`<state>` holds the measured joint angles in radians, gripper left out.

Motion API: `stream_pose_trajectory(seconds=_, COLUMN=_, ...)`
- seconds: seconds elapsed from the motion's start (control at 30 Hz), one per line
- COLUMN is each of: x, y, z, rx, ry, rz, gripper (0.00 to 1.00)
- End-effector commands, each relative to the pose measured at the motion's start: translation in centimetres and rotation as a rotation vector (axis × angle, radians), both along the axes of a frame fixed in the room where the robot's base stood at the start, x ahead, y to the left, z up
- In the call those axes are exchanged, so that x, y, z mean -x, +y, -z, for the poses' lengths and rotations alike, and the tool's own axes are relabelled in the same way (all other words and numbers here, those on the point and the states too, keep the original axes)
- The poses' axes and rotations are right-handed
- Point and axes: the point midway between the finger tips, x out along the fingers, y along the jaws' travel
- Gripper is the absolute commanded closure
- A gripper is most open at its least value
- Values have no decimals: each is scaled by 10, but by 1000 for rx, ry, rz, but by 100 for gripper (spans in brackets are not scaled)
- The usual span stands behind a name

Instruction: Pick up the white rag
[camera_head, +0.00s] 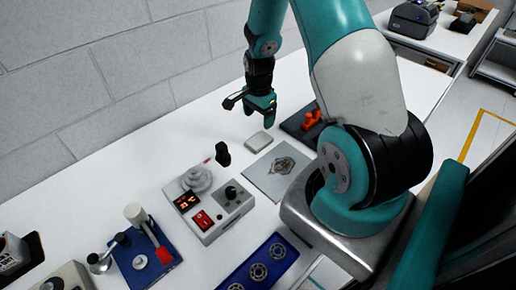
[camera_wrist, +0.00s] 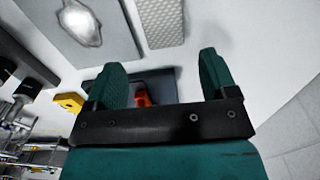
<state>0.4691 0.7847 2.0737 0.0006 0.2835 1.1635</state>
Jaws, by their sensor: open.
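A small off-white pad with rounded corners, which looks like the folded white rag (camera_head: 259,141), lies flat on the white table in the head view. In the wrist view the rag (camera_wrist: 160,22) shows at the top, a pale textured rectangle partly cut off by the frame edge. My gripper (camera_head: 268,118) points down over the table just behind the rag. In the wrist view my gripper (camera_wrist: 162,78) has its two green fingers apart, and nothing is held between them. The rag lies beyond the fingertips, apart from them.
A grey plate with a shiny irregular piece (camera_head: 270,178) lies in front of the rag. A dark tray (camera_head: 296,128) with an orange-red part (camera_head: 312,120) is right of my gripper. A control box (camera_head: 208,215) stands at front left. Bare table lies left of the rag, before the wall.

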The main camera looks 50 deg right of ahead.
Motion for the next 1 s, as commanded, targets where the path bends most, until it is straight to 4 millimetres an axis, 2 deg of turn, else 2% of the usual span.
stream_pose_trajectory(seconds=0.03, x=0, y=0, z=20, rx=0, ry=0, rz=-1, gripper=21)
stream_pose_trajectory(seconds=0.2, x=-1, y=1, z=49, rx=-1, ry=1, rz=-3, gripper=21)
stream_pose_trajectory(seconds=0.47, x=-2, y=1, z=64, rx=-1, ry=0, rz=-4, gripper=21)
stream_pose_trajectory(seconds=0.73, x=-4, y=-2, z=103, rx=0, ry=0, rz=-5, gripper=21)
stream_pose_trajectory(seconds=1.0, x=-4, y=-2, z=103, rx=0, ry=-1, rz=-5, gripper=21)
